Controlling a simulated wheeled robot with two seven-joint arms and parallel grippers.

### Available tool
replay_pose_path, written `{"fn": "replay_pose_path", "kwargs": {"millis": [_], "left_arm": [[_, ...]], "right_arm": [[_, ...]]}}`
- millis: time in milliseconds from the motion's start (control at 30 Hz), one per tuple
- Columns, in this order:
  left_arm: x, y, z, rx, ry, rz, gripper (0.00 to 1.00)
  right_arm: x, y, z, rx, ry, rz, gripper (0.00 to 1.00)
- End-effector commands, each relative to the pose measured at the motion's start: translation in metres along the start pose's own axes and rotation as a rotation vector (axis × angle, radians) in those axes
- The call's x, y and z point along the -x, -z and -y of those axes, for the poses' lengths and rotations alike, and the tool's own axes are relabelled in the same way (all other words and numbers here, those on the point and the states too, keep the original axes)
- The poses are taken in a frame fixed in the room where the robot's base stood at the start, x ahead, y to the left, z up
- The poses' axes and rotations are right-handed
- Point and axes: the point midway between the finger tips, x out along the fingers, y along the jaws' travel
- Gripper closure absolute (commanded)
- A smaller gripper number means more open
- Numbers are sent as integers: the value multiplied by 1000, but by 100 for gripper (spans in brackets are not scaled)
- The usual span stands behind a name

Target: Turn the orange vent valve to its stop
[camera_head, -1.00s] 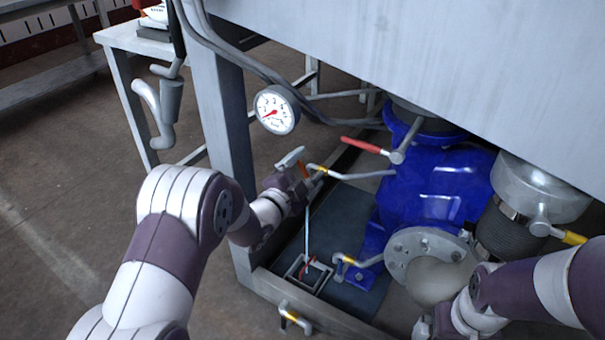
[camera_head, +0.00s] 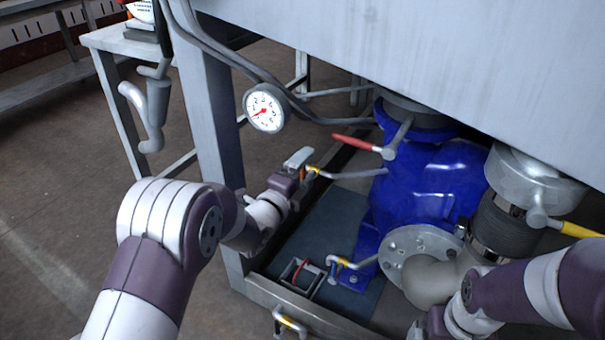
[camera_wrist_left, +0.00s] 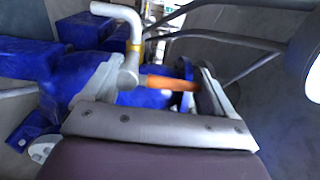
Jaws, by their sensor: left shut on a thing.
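The orange vent valve handle (camera_wrist_left: 168,82) lies between the two fingers of my left gripper in the left wrist view. In the head view only a small bit of the orange handle (camera_head: 302,173) shows beside the gripper. My left gripper (camera_head: 299,160) is shut on this handle, at the end of a thin grey pipe (camera_head: 345,174) from the blue pump (camera_head: 425,190). The bent grey vent outlet (camera_wrist_left: 126,20) with a brass collar shows in the wrist view. My right gripper (camera_head: 428,326) is low at the bottom edge, its fingers mostly hidden.
A pressure gauge (camera_head: 265,107) hangs above the left gripper. A red-handled lever (camera_head: 355,142) and a yellow-handled lever (camera_head: 580,230) stand at the pump. A small open box (camera_head: 301,278) is below. The grey frame leg (camera_head: 212,120) and overhead panel (camera_head: 420,55) bound the space.

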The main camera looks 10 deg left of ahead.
Motion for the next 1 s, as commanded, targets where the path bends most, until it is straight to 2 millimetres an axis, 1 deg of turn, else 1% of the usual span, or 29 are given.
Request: {"fn": "replay_pose_path", "kwargs": {"millis": [400, 433, 467, 667, 767, 867, 1000], "left_arm": [[0, 1, -2, -13, -4, -2, 68], [0, 1, -2, -12, -4, -3, 10], [0, 1, -2, -12, -4, -2, 0], [0, 1, -1, -10, -3, -2, 0], [7, 0, 2, -9, -3, -1, 0], [27, 0, 5, -8, -5, 1, 0], [67, -1, 6, -8, -5, 2, 0]], "right_arm": [[0, 0, 0, 0, 0, 0, 0], [0, 0, 0, 0, 0, 0, 0], [0, 0, 0, 0, 0, 0, 0], [0, 0, 0, 0, 0, 0, 0], [5, 1, 0, 0, 0, 0, 0], [18, 2, 0, 0, 0, 0, 0], [36, 4, 0, 0, 0, 0, 0]]}}
